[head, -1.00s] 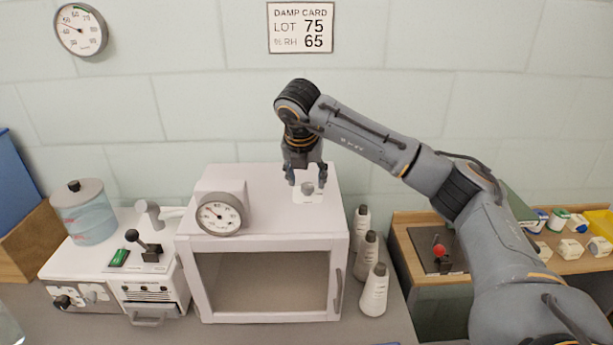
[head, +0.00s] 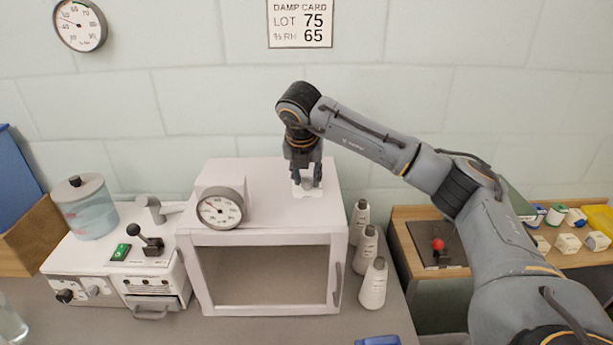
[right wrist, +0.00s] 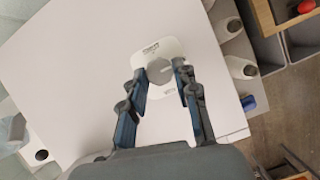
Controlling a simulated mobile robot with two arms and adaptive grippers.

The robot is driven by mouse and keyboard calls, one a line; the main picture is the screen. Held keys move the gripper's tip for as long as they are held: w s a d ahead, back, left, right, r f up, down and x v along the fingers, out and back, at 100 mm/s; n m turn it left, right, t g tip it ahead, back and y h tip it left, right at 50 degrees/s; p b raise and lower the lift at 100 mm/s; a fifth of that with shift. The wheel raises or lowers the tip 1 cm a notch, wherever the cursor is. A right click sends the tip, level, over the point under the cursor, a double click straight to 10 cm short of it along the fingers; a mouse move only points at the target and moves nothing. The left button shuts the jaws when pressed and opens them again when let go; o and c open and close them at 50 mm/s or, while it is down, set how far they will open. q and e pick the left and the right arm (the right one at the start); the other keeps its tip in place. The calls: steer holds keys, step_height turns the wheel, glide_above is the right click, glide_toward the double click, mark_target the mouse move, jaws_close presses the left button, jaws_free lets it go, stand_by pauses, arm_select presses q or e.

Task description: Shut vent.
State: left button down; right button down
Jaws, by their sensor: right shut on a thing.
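The vent is a small white plate (head: 307,194) with a grey round knob on top of the white cabinet (head: 260,180). In the right wrist view the knob (right wrist: 160,71) sits in the middle of the vent plate, between my fingers. My right gripper (head: 307,182) points down over the vent and is shut on the knob; it also shows in the right wrist view (right wrist: 163,82). The fingers hide part of the knob in the head view. The small print on the plate cannot be read. My left gripper is not in view.
A round gauge (head: 220,208) stands on the cabinet's front left. Several white bottles (head: 373,285) stand to its right. A white machine with a black lever (head: 148,243) and a water tank (head: 86,210) is at left. A red-knobbed lever (head: 438,245) is on the right-hand bench.

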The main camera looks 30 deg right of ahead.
steer(key=shift+s+d+f+n+t+y+b, duration=0.1)
steer(key=shift+f+n+t+y+b, duration=0.15)
steer(key=shift+n+b, duration=0.75)
steer(key=shift+n+y+b, duration=0.35)
steer(key=shift+n+b, duration=0.3)
steer(key=shift+n, duration=0.15)
steer(key=shift+d+r+n+t+y+b, duration=0.15)
steer(key=shift+n+t+y+b, duration=0.15)
steer(key=shift+n, duration=0.6)
steer(key=n+y, duration=0.1)
steer(key=n, duration=0.1)
steer(key=shift+d+n+b, duration=0.1)
steer(key=shift+n+b, duration=0.2)
steer(key=shift+n, duration=0.1)
steer(key=shift+d+r+n+y, duration=0.1)
steer(key=shift+n+y, duration=0.3)
steer(key=shift+n, duration=0.5)
steer(key=n+y+p, duration=0.1)
steer(key=n, duration=0.1)
steer(key=shift+d+n, duration=0.1)
steer(key=shift+n, duration=0.2)
steer(key=n+g+y+p, duration=0.1)
steer(key=n, duration=0.2)
steer(key=shift+d+n+p, duration=0.1)
steer(key=shift+n+p, duration=0.25)
steer(key=shift+n, duration=0.05)
steer(key=shift+n+g+y+p, duration=0.25)
steer(key=shift+n+y+p, duration=0.05)
steer(key=shift+n, duration=0.3)
